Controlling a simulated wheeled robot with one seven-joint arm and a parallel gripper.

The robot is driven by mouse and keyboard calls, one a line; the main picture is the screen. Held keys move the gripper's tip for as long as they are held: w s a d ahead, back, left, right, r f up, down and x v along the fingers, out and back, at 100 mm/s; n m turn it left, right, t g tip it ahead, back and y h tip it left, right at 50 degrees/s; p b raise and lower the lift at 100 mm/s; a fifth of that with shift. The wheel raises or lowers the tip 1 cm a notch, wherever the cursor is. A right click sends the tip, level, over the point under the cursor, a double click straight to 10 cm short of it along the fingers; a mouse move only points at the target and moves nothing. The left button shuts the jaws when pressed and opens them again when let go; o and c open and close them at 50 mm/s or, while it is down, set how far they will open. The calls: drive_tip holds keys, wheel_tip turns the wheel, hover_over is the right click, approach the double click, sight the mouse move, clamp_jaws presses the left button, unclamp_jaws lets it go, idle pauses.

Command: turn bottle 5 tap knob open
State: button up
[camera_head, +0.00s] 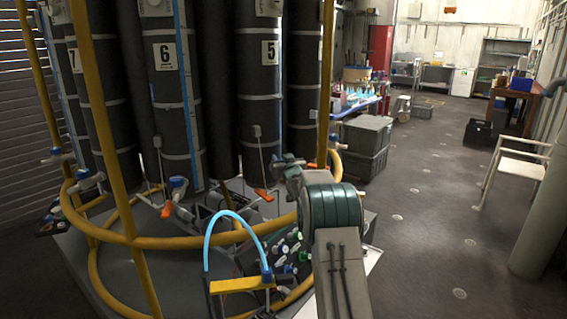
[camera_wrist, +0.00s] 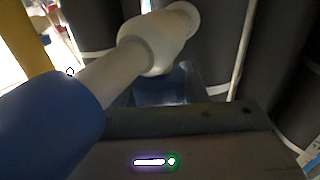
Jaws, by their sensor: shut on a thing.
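Bottle 5 (camera_head: 268,95) is a tall dark cylinder with a white "5" label, standing in the rosette at the centre of the head view. My gripper (camera_head: 290,168) is at the foot of this bottle, on its right side, and is shut on the tap knob. The knob is mostly hidden by my gripper and wrist, so its turn angle cannot be told. In the wrist view a white tap pipe (camera_wrist: 150,45) with a blue sleeve (camera_wrist: 50,122) crosses close in front of the camera. A bluish block between the jaws (camera_wrist: 165,88) is dim and partly covered.
A yellow ring rail (camera_head: 180,243) and yellow posts surround the bottles, close to my arm. Bottle 6 (camera_head: 166,90) stands to the left. A light blue hose (camera_head: 222,214) arches in front. Grey crates (camera_head: 367,140) stand at right; the floor beyond is open.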

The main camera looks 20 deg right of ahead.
drive_tip(key=shift+n+y+p, duration=0.6)
drive_tip(key=shift+y, duration=0.4)
drive_tip(key=o, duration=1)
drive_tip(key=shift+s, duration=0.1)
drive_tip(key=s+b, duration=0.3)
drive_tip(key=s, duration=1)
drive_tip(key=shift+s+d, duration=0.15)
drive_tip(key=shift+s, duration=0.15)
